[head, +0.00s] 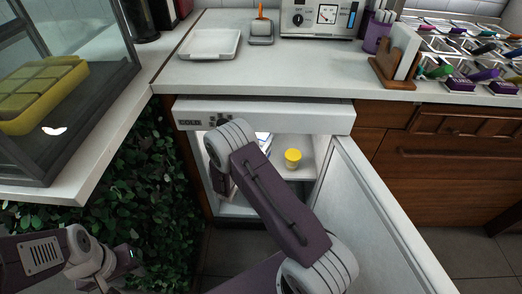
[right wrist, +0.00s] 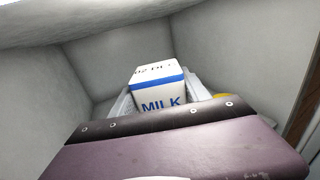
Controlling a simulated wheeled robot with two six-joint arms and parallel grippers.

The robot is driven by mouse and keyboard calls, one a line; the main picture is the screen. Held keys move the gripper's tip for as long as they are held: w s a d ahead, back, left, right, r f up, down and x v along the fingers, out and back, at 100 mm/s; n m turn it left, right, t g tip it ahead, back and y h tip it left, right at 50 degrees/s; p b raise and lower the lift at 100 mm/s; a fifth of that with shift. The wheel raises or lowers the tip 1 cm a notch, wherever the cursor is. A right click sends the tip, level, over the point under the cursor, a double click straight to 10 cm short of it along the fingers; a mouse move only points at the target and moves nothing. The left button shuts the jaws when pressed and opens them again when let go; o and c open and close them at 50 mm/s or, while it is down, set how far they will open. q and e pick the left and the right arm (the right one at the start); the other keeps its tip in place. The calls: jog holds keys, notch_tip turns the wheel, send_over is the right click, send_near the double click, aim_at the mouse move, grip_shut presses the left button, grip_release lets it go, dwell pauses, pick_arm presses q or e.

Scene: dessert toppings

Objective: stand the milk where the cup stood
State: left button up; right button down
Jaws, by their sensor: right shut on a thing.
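The milk (right wrist: 160,92) is a white carton with blue bands and the word MILK, seen in the right wrist view. My right gripper (right wrist: 162,100) is shut on it, with a light grey finger on each side. In the head view my right arm reaches into the open fridge and hides the gripper and most or all of the carton. No separate cup can be made out for certain; a small yellow round container (head: 292,159) stands on the fridge shelf to the right of my arm. My left arm is at the lower left, its fingers not visible.
The fridge door (head: 385,225) stands open to the right. A counter (head: 290,72) runs above the fridge, with a white tray (head: 210,43) on it. A glass case (head: 75,80) stands at the left. Fridge walls are close around my right gripper.

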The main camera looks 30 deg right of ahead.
notch_tip(320, 180, down, 6)
jog(key=b, duration=0.4)
jog(key=shift+w+d+r, duration=0.1)
jog(key=shift+w+r, duration=0.05)
jog(key=shift+r, duration=0.4)
jog(key=c, duration=0.5)
grip_release()
jog(key=shift+f, duration=0.15)
